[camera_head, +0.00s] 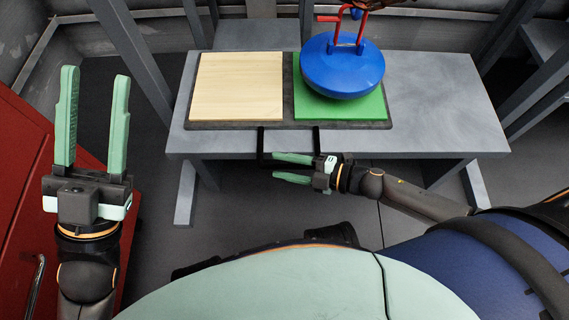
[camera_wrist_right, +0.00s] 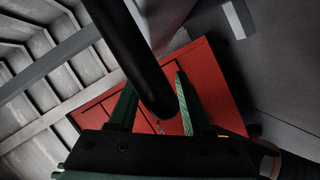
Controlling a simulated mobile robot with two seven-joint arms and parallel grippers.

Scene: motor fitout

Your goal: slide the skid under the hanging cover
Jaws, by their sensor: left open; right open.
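The skid (camera_head: 287,125) is a dark flat tray on the grey table, with a pale wooden pad (camera_head: 237,86) on its left and a green pad (camera_head: 368,107) on its right. A black handle (camera_head: 262,143) sticks out past the table's front edge. The blue domed cover (camera_head: 341,66) with a red handle (camera_head: 336,32) hangs over the green pad and hides part of it. My right gripper (camera_head: 274,166) is open at the handle; in the right wrist view a black bar (camera_wrist_right: 135,60) passes between its fingers. My left gripper (camera_head: 94,105) is open and empty, fingers upward.
A red cabinet (camera_head: 25,170) stands at the left, below my left gripper. The table (camera_head: 440,110) is bare to the right of the skid. Grey metal posts (camera_head: 137,50) rise at the left and right behind the table.

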